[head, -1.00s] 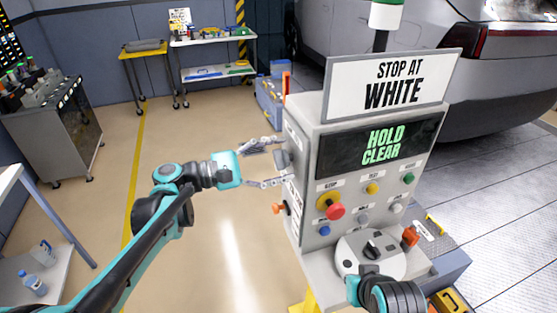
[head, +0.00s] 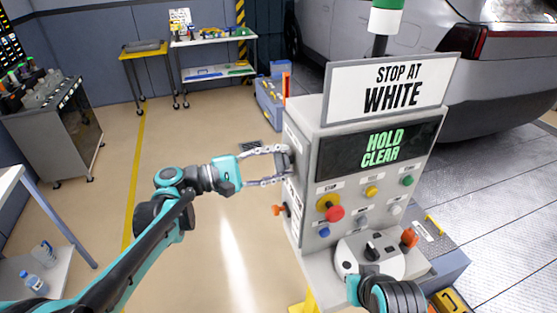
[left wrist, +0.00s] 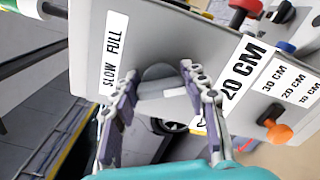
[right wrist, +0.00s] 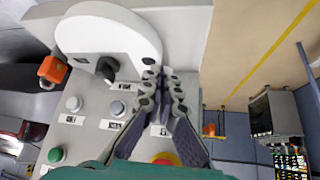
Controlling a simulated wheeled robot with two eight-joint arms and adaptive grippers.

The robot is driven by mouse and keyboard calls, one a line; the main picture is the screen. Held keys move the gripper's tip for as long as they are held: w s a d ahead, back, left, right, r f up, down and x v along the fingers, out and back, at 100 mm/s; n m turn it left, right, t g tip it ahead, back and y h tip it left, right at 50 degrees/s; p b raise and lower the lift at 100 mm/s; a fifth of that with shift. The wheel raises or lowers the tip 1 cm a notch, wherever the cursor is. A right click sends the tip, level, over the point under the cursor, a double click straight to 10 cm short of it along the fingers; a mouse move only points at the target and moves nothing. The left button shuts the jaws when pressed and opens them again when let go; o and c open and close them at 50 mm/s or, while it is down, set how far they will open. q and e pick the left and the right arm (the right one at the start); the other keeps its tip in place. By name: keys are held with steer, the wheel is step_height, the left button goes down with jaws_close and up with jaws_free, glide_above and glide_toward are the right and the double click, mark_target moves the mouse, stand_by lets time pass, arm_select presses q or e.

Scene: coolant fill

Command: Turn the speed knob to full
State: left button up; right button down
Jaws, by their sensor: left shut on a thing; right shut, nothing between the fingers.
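The speed knob (head: 284,162) is a dark grey knob on the left side face of the grey console. In the left wrist view the rounded grey knob (left wrist: 158,74) sits beside a white "SLOW FULL" label (left wrist: 114,50). My left gripper (head: 279,164) has its two fingers on either side of the knob and is shut on it; the fingers also show in the left wrist view (left wrist: 158,86). The fingers partly hide the knob, and I cannot read its setting. My right gripper (right wrist: 163,82) is shut and empty, above the console's front near a black selector knob (right wrist: 107,68).
The console's screen (head: 378,147) reads "HOLD CLEAR", under a "STOP AT WHITE" sign (head: 392,87). A red stop button (head: 335,213) and several other buttons are on the front. An orange-tipped lever (head: 278,210) juts from the side below the knob. Floor left of the console is clear.

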arm_select(q)
steer(key=m+p, duration=0.1)
steer(key=m, duration=0.2)
steer(key=shift+m, duration=0.3)
steer(key=m, duration=0.3)
steer(key=shift+s+f+m+p, duration=0.1)
steer(key=shift+f+m+p, duration=0.1)
steer(key=shift+m+p, duration=0.1)
steer(key=m, duration=0.3)
steer(key=shift+f+m, duration=0.1)
steer(key=shift+m, duration=0.3)
steer(key=shift+f+m+p, duration=0.15)
steer(key=shift+m+p, duration=0.3)
steer(key=shift+m, duration=1.45)
steer(key=o, duration=1.2)
